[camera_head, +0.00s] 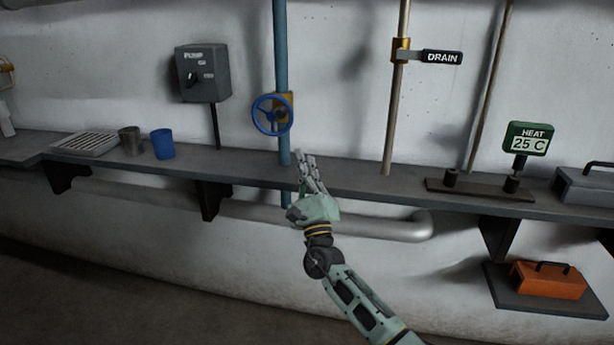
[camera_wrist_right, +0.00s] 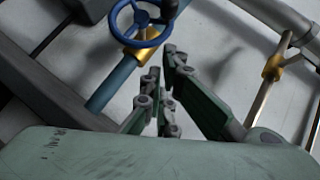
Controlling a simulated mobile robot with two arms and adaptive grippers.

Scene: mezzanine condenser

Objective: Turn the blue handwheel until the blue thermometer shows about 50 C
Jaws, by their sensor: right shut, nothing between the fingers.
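The blue handwheel (camera_head: 271,116) sits on a brass valve (camera_head: 286,99) on a blue vertical pipe (camera_head: 281,48), and it also shows in the wrist view (camera_wrist_right: 140,21). My right gripper (camera_head: 308,155) is shut and empty, to the lower right of the handwheel and apart from it. Its fingers point up at the ledge's height, and they show in the wrist view (camera_wrist_right: 160,62) below the wheel. My left gripper is not in view.
A pump switch box (camera_head: 203,73) hangs left of the wheel. A DRAIN lever (camera_head: 441,57) is on a pipe to the right. The ledge (camera_head: 345,176) holds a metal cup (camera_head: 130,141) and a blue cup (camera_head: 162,145). An orange toolbox (camera_head: 549,279) sits on a lower shelf.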

